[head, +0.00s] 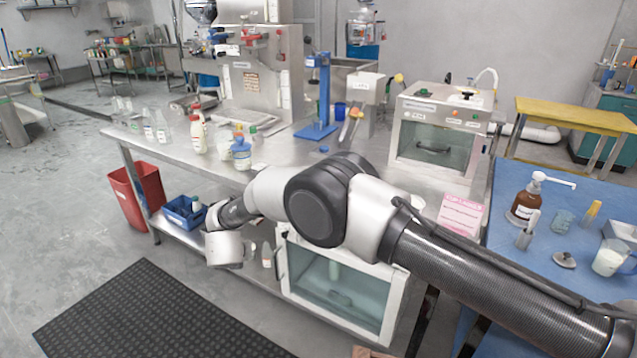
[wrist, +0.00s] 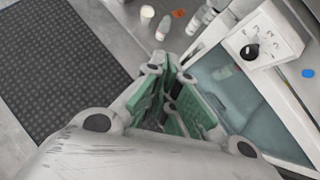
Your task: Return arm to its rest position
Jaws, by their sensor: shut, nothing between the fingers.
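My gripper (wrist: 170,75) shows in the wrist view with green finger pads. It is shut and empty, pointing down in front of the bench, with floor and the bench's lower shelf below it. In the head view my arm reaches from the lower right across the front of the bench. Its white wrist part hangs at the left, near the lower shelf, and the fingers cannot be made out there.
The steel bench (head: 290,157) carries bottles, a blue stand (head: 318,100) and a white-framed box (head: 435,130). Below are a glass-fronted cabinet (head: 335,290) and a blue bin (head: 183,213). A red bin (head: 140,195) stands left. A black mat (head: 150,315) lies on open floor.

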